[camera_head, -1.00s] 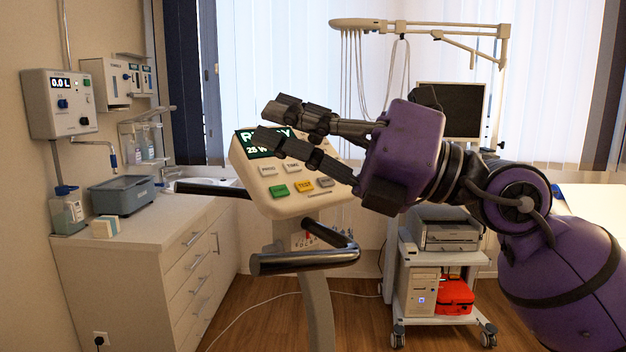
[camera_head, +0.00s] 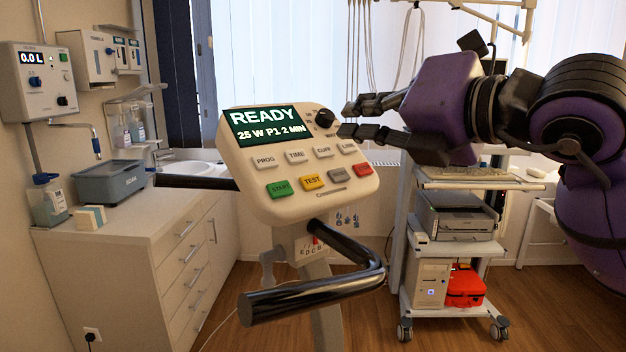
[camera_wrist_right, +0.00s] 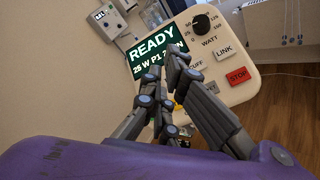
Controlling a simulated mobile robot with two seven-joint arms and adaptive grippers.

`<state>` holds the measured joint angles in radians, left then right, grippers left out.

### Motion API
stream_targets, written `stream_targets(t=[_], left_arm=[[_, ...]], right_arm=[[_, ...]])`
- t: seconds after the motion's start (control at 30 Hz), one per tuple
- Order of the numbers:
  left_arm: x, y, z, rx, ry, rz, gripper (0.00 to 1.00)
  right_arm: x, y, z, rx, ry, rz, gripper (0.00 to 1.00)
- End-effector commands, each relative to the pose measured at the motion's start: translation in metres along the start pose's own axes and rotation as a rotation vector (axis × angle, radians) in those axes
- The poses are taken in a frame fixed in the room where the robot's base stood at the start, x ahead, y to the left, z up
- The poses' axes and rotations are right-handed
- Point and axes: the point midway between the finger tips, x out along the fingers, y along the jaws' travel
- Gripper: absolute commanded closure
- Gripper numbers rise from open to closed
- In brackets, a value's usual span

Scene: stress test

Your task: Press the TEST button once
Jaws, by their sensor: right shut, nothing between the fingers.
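The yellow TEST button (camera_head: 312,180) is on the lower row of the cream control panel (camera_head: 262,209), between the green START button (camera_head: 279,188) and a grey button. The panel's screen (camera_head: 264,125) reads "READY" and "25 W P1 2 MIN". My right gripper (camera_head: 345,119) is at the panel's upper right, beside the black knob (camera_head: 325,118), up and right of the TEST button. It is shut and empty. In the right wrist view the fingers (camera_wrist_right: 172,62) cover part of the screen and the lower buttons; the TEST button is mostly hidden there. My left gripper is not in view.
A black handlebar (camera_head: 320,290) sticks out below the panel, and another grip (camera_head: 196,182) is at its left. A counter with drawers (camera_head: 150,235) stands at the left. A trolley with a printer and red case (camera_head: 464,287) stands at the right.

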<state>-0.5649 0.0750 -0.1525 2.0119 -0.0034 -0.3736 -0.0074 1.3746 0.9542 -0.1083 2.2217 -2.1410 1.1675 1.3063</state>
Motion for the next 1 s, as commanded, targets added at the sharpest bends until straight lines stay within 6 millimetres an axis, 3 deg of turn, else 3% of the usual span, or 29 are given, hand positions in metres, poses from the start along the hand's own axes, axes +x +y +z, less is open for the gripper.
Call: stream_targets(t=[0.27,0.7,1.0], left_arm=[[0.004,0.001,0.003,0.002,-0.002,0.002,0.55],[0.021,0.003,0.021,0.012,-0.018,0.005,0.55],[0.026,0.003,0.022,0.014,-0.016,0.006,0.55]], right_arm=[[0.007,-0.006,-0.006,0.002,0.004,0.001,1.00],[0.048,-0.037,-0.037,0.003,0.004,0.001,1.00],[0.061,-0.044,-0.045,0.000,0.002,0.002,1.00]])
